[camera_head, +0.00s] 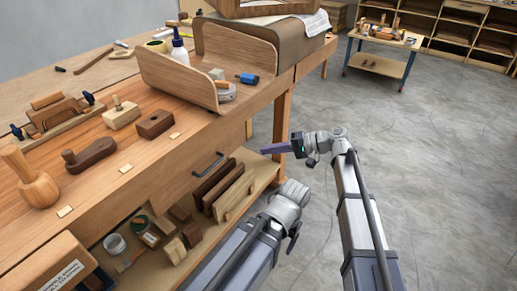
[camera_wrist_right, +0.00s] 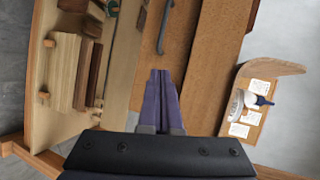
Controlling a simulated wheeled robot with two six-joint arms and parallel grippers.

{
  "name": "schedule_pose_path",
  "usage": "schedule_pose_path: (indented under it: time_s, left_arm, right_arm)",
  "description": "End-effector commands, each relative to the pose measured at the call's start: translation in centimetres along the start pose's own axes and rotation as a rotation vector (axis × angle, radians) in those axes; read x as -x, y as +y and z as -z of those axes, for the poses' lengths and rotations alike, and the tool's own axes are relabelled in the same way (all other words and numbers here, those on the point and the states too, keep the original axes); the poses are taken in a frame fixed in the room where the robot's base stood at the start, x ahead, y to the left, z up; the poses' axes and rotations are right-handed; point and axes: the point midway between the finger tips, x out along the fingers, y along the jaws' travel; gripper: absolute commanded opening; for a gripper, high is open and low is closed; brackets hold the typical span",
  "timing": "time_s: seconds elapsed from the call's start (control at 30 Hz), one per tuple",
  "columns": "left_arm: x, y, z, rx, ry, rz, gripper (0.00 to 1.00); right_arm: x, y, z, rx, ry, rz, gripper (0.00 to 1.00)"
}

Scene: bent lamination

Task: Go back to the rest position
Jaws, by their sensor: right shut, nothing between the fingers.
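My right gripper (camera_head: 268,150) is shut and empty. In the head view it points left toward the front of the wooden workbench (camera_head: 165,165), apart from it, over the floor side. In the right wrist view its purple fingers (camera_wrist_right: 161,75) lie together, pointing at the bench front below the dark drawer handle (camera_wrist_right: 166,28). My left gripper is not in view.
The bench top carries a bent wood part (camera_head: 180,80), a glue bottle (camera_head: 179,47), a mallet (camera_head: 32,182) and wooden planes (camera_head: 90,155). The lower shelf holds boards (camera_head: 228,188) and jars (camera_head: 114,244). The grey floor (camera_head: 440,170) at right is clear up to a small cart (camera_head: 378,65).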

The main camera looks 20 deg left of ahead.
Motion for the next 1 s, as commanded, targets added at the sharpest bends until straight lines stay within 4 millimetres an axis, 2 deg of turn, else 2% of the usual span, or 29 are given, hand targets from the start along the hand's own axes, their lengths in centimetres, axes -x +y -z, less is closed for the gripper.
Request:
schedule_pose_path:
  time_s: [0.37, 0.47, 0.57, 0.7, 0.8, 1.0]
  left_arm:
    - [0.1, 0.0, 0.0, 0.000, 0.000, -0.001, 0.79]
    - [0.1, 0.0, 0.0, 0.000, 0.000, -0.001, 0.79]
    - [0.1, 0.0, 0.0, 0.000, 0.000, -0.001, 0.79]
    - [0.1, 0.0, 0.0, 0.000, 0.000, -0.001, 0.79]
    - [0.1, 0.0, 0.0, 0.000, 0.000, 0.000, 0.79]
    - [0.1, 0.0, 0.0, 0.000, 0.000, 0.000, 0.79]
  right_arm:
    - [0.6, 0.1, -0.1, 0.000, 0.001, -0.003, 0.00]
    - [1.1, 1.4, -1.1, 0.001, 0.009, -0.053, 0.00]
    - [2.7, 4.8, -3.5, 0.002, 0.030, -0.192, 0.00]
    - [7.1, 11.7, -8.1, -0.001, 0.070, -0.489, 0.00]
    - [10.6, 15.6, -10.9, -0.007, 0.090, -0.683, 0.00]
    - [16.4, 20.1, -15.0, -0.021, 0.112, -0.957, 0.00]
